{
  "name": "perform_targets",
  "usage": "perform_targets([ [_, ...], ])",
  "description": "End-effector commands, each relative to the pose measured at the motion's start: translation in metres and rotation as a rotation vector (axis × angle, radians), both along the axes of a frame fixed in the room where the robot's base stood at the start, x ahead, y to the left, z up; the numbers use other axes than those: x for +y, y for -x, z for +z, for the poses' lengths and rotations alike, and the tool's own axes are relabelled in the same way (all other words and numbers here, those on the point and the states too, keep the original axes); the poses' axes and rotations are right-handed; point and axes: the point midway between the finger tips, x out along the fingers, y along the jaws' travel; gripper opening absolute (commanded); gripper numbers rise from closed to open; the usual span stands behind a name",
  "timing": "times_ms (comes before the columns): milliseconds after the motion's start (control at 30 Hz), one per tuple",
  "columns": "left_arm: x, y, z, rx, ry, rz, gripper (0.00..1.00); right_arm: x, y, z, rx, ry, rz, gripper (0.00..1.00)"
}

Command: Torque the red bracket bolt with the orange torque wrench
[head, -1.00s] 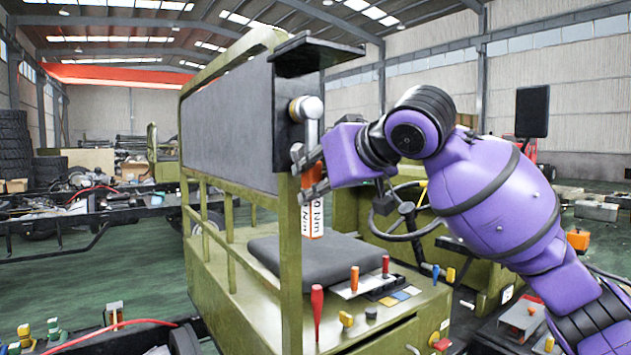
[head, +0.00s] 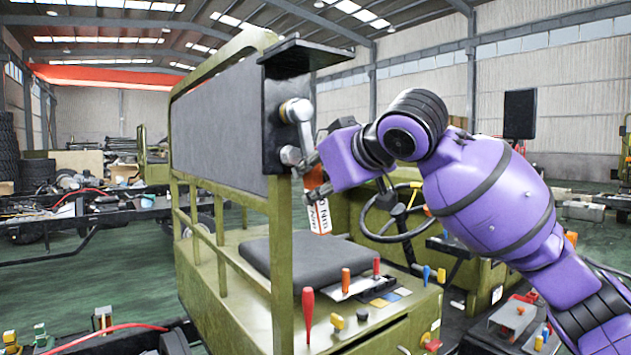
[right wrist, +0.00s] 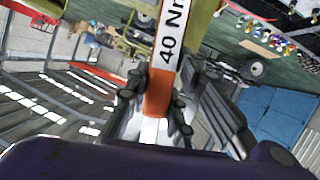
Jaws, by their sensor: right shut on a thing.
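The orange torque wrench (head: 320,215) has a white label reading "40 Nm" and a silver head at the dark bracket plate (head: 276,135) beside the seat back. It hangs from that head, its lower end tilted to the right. My right gripper (head: 312,180) is shut on the wrench's handle, below the head. In the right wrist view my right gripper (right wrist: 155,103) has its fingers on both sides of the orange part of the wrench (right wrist: 168,40). The red bracket bolt does not show; the wrench head covers that spot. My left gripper is not in view.
The green vehicle frame's post (head: 281,260) stands close to the wrench. The grey seat (head: 300,262) and a steering wheel (head: 402,212) are near it. A red-handled tool (head: 308,308) and other coloured handles stand on the front panel. A dark plate (head: 305,55) juts out above.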

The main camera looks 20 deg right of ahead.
Motion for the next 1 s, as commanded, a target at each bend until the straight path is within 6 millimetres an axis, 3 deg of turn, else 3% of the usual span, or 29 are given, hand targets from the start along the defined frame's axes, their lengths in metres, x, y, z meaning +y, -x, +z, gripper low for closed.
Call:
perform_targets([
  [1000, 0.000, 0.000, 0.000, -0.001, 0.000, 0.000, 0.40, -0.010, 0.029, 0.002, -0.005, -0.002, 0.000, 0.00],
])
